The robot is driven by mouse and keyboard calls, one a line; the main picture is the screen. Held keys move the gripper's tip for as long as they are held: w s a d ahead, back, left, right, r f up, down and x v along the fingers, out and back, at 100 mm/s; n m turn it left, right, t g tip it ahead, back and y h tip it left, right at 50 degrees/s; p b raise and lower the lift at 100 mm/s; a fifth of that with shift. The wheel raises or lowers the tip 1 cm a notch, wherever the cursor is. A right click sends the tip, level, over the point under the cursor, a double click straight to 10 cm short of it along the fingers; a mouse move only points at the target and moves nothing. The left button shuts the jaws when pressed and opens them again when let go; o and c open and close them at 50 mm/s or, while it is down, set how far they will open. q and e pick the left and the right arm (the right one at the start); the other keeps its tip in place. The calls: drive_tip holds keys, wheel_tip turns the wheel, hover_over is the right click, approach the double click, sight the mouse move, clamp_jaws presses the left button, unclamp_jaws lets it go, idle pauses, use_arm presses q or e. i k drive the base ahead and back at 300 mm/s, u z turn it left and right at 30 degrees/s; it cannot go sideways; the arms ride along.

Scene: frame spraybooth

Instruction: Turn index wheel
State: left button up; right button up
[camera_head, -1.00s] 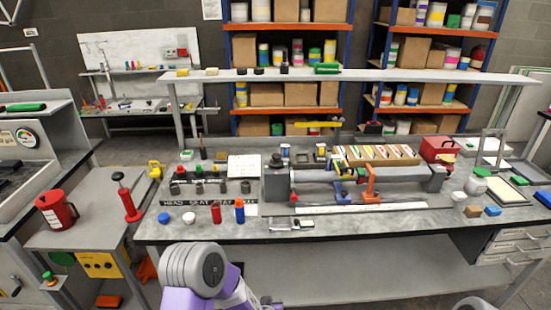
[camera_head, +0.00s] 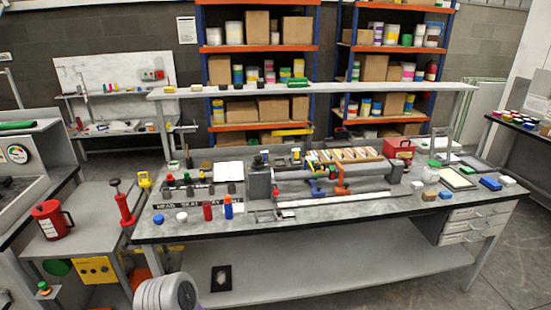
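I cannot make out for sure which part is the index wheel. A long grey clamping fixture (camera_head: 290,189) lies on the workbench (camera_head: 330,206), with a block at each end and blue and orange clamps near its middle. A dark knob-like part (camera_head: 257,163) stands on its left end block. A round dial with coloured segments (camera_head: 17,154) is on the grey booth unit at far left. Only a grey rounded link of my arm shows at the bottom left. Neither of my grippers is in view.
Red and blue cylinders (camera_head: 228,207) stand near the bench's front edge. A red jug (camera_head: 51,220) and a red-handled tool (camera_head: 124,209) stand on the left side table. A shelf rail (camera_head: 330,88) spans above the bench. Floor at lower right is clear.

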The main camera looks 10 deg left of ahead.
sight(257, 164)
drive_tip(key=z, duration=0.6)
drive_tip(key=i, duration=1.35)
drive_tip(key=u, duration=0.7)
